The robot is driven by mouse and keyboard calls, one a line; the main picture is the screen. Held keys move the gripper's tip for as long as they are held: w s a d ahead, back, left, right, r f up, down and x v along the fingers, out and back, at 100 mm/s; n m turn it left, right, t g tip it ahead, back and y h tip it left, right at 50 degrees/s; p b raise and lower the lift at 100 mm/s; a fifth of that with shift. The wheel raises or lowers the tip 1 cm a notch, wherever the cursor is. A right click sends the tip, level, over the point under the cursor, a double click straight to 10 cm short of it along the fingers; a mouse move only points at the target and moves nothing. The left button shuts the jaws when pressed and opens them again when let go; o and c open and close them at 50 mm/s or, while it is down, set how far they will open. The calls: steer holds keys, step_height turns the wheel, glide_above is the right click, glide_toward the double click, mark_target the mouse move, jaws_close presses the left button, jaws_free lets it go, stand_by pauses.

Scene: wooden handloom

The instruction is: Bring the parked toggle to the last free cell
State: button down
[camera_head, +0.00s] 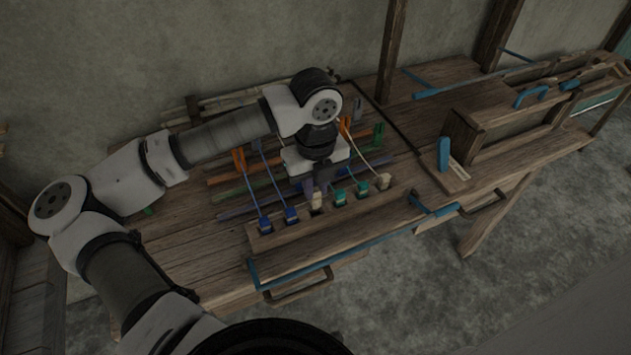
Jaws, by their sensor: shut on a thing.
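A wooden rack (335,225) with a row of cells lies along the front of the loom bench. Two blue toggles (265,225) stand in its left cells. Two green toggles (340,196) and a cream toggle (384,181) stand in the right ones. My gripper (319,188) points down over the middle of the row. It is shut on what appears to be another cream toggle (316,201), between the blue and green ones. A dark cell shows just below this toggle. I cannot tell whether the toggle is in the cell or just above it.
Cords run back from the toggles to orange clips (239,160) and a green clip (378,134), close around my gripper. Coloured bars lie behind the rack. A blue upright handle (443,154) stands at right. The bench (180,255) is bare at front left.

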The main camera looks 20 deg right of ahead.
steer(key=shift+f, duration=0.1)
steer(key=shift+f+b, duration=1.75)
steer(key=shift+b, duration=0.65)
steer(key=c, duration=1.3)
jaws_free()
step_height(320, 180, up, 14)
steer(key=shift+b, duration=0.7)
